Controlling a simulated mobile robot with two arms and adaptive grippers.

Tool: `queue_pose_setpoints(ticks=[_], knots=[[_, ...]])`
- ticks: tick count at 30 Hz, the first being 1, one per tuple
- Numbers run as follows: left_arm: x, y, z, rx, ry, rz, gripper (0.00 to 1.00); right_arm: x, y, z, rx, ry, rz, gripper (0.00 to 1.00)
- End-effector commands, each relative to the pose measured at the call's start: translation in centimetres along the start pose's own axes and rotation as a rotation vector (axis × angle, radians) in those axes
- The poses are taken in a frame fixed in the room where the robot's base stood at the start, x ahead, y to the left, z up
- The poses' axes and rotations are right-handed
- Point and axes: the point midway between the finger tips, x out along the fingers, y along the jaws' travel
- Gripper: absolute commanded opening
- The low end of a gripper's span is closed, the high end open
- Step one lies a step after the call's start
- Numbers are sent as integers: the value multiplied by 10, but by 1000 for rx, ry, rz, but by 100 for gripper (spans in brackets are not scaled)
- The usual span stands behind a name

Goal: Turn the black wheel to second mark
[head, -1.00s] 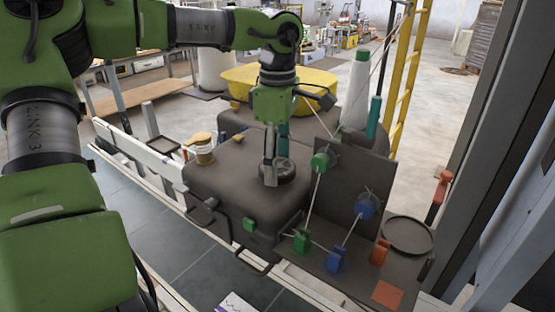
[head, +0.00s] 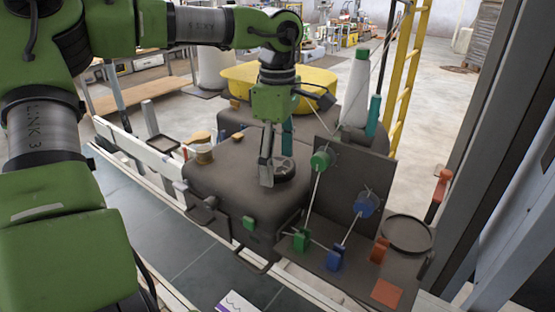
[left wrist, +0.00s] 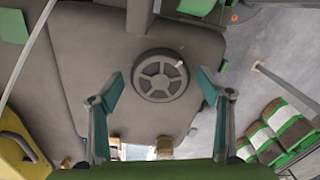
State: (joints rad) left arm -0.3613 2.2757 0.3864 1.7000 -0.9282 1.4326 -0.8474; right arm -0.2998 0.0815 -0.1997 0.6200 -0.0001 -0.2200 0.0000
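The black wheel (head: 285,172) lies flat on top of the dark grey machine housing (head: 235,190). In the left wrist view the wheel (left wrist: 160,76) shows whole, with several spokes and a small pale mark at the upper right of its rim. My left gripper (head: 277,170) points down over the wheel, partly covering it in the head view. In the left wrist view its two teal-lined fingers (left wrist: 162,82) stand wide apart, one on each side of the wheel, with gaps between them and the rim. My right gripper is not in view.
To the right stands a dark panel (head: 365,180) with green and blue knobs and thin rods. A round dark tray (head: 407,234) lies beside it. A yellow tub (head: 245,80) and a white cone (head: 357,95) stand behind. A small jar (head: 202,152) sits at the housing's left.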

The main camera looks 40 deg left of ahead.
Motion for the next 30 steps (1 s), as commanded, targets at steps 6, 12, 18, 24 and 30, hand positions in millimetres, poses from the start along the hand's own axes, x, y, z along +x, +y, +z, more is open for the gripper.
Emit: queue_pose_setpoints(ticks=[6, 12, 18, 24, 30], knots=[[-4, 0, 0, 0, 0, 1, 72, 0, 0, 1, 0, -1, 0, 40], [-34, 1, 0, -1, 0, 5, 72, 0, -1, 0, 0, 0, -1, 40], [-78, 1, 0, -2, 1, 4, 72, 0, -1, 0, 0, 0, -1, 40], [-109, 1, 0, -1, 1, 2, 72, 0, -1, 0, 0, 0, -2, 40], [-120, 0, 0, 0, 0, 0, 72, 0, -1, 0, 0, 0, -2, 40]])
